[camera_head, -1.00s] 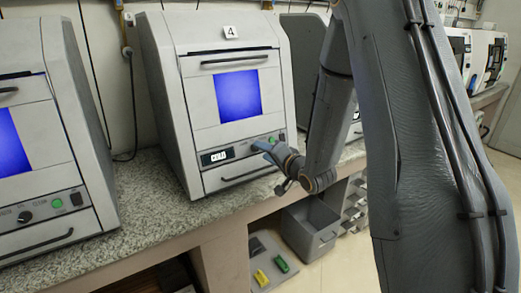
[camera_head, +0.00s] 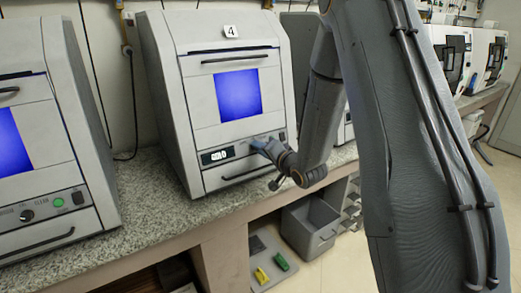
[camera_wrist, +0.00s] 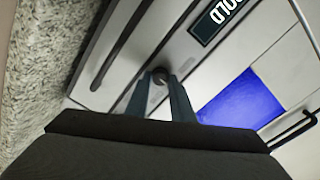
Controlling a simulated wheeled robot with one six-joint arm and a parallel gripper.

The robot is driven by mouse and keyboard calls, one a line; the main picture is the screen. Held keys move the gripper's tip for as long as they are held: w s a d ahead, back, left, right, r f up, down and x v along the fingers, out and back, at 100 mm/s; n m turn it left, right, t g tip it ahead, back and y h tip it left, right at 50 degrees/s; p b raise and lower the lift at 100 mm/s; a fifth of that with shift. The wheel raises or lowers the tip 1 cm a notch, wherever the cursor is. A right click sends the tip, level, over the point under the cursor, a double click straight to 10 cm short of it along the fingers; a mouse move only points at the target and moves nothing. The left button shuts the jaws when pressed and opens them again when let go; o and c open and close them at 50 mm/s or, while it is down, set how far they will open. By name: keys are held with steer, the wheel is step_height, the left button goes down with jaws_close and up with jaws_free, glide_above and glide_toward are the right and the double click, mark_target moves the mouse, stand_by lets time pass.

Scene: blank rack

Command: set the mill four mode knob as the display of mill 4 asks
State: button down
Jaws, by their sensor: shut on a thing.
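Mill 4 (camera_head: 165,100) is a pale grey cabinet with a blue window and a plate marked 4 (camera_head: 230,31). Its small dark display (camera_head: 217,156) sits at the left of the lower panel. In the wrist view the display (camera_wrist: 216,17) shows letters ending in "OLD", tilted, with its start cut off. The dark round mode knob (camera_wrist: 160,74) is between the tips of my gripper (camera_wrist: 160,82), which is shut on it. In the head view my gripper (camera_head: 260,145) reaches the panel right of the display and hides the knob.
A similar mill (camera_head: 30,130) stands at the left, with its own knob and green button. The granite counter (camera_head: 150,215) between them is clear. A handle bar (camera_head: 247,172) runs below the mill 4 panel. A grey bin (camera_head: 310,228) is under the counter.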

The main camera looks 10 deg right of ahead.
steer(key=shift+n, duration=0.3)
steer(key=n+b, duration=0.2)
steer(key=n, duration=0.3)
steer(key=shift+n, duration=0.3)
steer(key=n+b, duration=0.2)
steer(key=n, duration=0.3)
steer(key=shift+n, duration=0.4)
steer(key=shift+r, duration=0.1)
steer(key=c, duration=1.6)
jaws_free()
steer(key=shift+o, duration=0.2)
steer(key=b+v, duration=0.1)
steer(key=v, duration=0.6)
steer(key=shift+s, duration=0.3)
steer(key=shift+d, duration=0.15)
